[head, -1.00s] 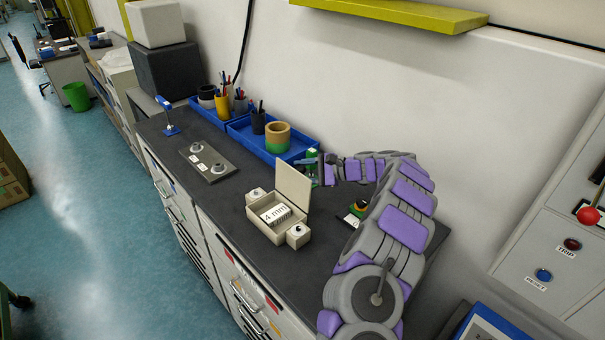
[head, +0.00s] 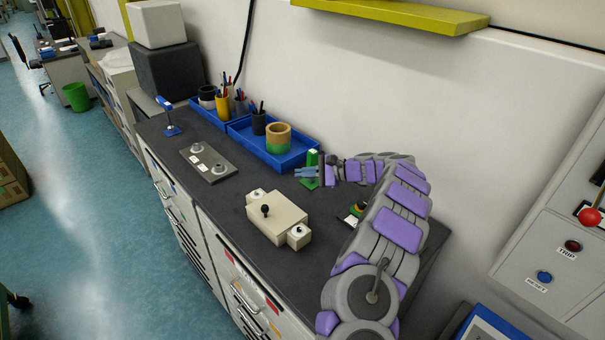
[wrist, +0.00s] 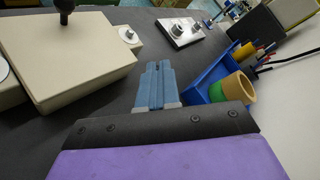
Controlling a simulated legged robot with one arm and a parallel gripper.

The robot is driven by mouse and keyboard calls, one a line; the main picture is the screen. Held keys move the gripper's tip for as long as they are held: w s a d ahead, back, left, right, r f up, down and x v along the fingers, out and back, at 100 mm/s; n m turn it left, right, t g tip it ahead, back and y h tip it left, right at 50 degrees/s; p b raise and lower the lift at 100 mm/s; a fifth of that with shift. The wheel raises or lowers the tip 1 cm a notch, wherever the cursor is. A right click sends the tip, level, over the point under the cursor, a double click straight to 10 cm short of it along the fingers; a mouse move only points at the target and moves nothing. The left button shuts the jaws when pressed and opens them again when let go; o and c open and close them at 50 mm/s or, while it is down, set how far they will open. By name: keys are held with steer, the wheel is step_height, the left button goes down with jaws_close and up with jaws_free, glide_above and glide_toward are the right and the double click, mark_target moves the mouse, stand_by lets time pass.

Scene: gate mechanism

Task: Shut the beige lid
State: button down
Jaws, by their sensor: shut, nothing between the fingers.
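The beige lid (head: 277,214) lies flat over the beige box on the dark bench, with its black knob (head: 265,209) on top. In the wrist view the lid (wrist: 85,55) fills the upper left, and no gap under it can be made out. My gripper (head: 299,172) is behind the box, beyond the lid and apart from it. In the wrist view the blue fingers of my gripper (wrist: 153,68) are together with nothing between them. The inside of the box is hidden by the lid.
A grey plate with two knobs (head: 208,162) lies left of the box. Blue trays (head: 272,150) with cups and pens stand along the wall. A green post (head: 312,158) stands by my gripper. A dark button base (head: 355,214) sits right of the box.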

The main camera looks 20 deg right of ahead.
steer(key=shift+d+f, duration=0.1)
steer(key=shift+d, duration=1.3)
steer(key=c, duration=1.7)
jaws_free()
steer(key=shift+c, duration=0.2)
steer(key=o, duration=0.4)
steer(key=shift+a, duration=1.15)
steer(key=shift+o, duration=1.1)
steer(key=shift+a, duration=0.1)
steer(key=shift+o, duration=1)
steer(key=shift+d, duration=0.35)
steer(key=p+v, duration=0.1)
steer(key=v, duration=1.6)
steer(key=shift+d, duration=0.5)
